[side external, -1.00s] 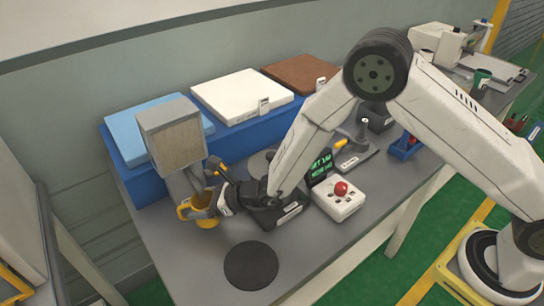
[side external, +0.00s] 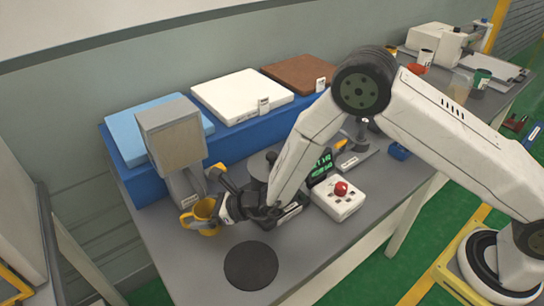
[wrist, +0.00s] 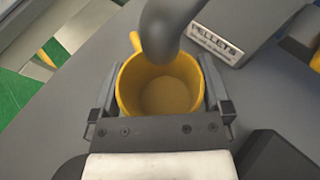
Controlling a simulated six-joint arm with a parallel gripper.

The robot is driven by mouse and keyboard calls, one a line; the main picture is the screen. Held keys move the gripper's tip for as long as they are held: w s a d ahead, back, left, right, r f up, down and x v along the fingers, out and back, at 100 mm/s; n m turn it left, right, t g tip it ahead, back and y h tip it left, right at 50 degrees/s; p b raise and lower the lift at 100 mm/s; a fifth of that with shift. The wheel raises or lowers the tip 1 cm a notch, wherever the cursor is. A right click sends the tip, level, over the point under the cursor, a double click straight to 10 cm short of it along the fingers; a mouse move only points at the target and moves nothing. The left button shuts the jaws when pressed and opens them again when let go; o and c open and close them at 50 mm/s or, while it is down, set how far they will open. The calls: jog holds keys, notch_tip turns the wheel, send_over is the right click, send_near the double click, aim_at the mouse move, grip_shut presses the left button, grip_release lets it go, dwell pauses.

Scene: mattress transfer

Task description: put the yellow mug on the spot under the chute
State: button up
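The yellow mug (side external: 206,212) is upright at the left of the table, by the foot of the grey pellet dispenser (side external: 171,135). My gripper (wrist: 160,88) has one finger on each side of the mug, and both fingers appear to press on its wall. In the wrist view the mug (wrist: 127,88) has its handle at the upper left. The dark grey chute (wrist: 162,28) hangs over the mug's far rim. The mug's inner bottom looks brownish; I cannot tell whether it holds anything. The spot under the chute is hidden, and I cannot tell whether the mug touches the table.
A dark round mat (side external: 251,266) lies clear at the table's front. A white box with a red button (side external: 341,188) stands right of my gripper. Blue, white and brown mattress pads (side external: 240,96) lie along the back. A PELLETS label (wrist: 217,42) is close to the chute.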

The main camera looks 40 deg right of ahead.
jog(key=shift+r, duration=0.2)
jog(key=shift+s+d+r, duration=0.1)
jog(key=shift+s+d, duration=0.1)
jog(key=shift+v, duration=3.45)
